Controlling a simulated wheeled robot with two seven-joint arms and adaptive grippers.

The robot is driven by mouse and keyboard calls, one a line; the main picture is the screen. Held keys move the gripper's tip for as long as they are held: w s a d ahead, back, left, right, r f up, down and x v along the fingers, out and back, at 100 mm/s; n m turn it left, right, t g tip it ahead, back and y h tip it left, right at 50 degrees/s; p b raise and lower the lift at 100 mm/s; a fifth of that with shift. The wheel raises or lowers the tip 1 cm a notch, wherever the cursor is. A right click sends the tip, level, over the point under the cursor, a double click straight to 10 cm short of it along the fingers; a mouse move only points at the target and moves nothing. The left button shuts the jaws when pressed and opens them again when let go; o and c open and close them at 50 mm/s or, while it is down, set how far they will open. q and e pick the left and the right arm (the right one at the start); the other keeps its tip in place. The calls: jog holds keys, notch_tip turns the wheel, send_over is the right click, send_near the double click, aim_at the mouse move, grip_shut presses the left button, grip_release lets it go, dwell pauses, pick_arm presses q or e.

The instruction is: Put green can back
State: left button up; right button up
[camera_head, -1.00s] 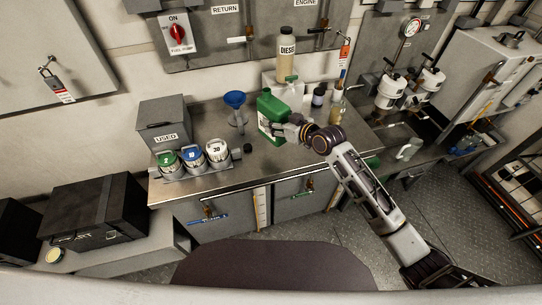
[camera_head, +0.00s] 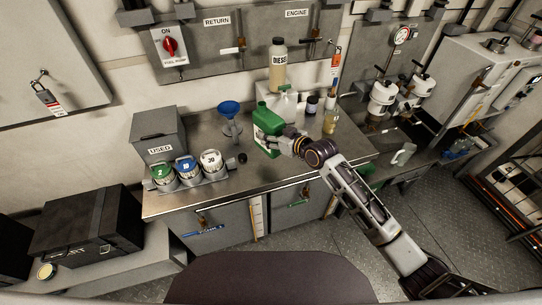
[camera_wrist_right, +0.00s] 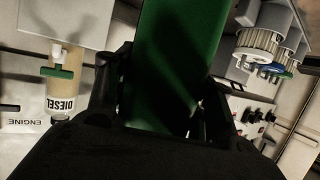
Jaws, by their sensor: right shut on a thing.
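The green can (camera_head: 266,121) stands upright on the metal counter, towards the back middle, in the head view. My right gripper (camera_head: 283,143) is at its near right side, shut on it. In the right wrist view the green can (camera_wrist_right: 178,60) fills the space between the two dark fingers of the right gripper (camera_wrist_right: 160,115). Whether the can's base touches the counter is hard to tell. My left gripper is not in either view.
A blue funnel (camera_head: 230,112) stands left of the can. A grey USED box (camera_head: 158,137) and several numbered canisters (camera_head: 187,172) are further left. A DIESEL bottle (camera_head: 278,65) and small bottles (camera_head: 311,105) stand behind and right. The counter's front (camera_head: 250,181) is clear.

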jog(key=shift+f, duration=2.5)
jog(key=shift+f, duration=0.1)
jog(key=shift+f, duration=1.75)
jog(key=shift+f, duration=0.1)
jog(key=o, duration=1.5)
jog(key=shift+f, duration=0.1)
jog(key=shift+c, duration=0.2)
jog(key=v, duration=1.2)
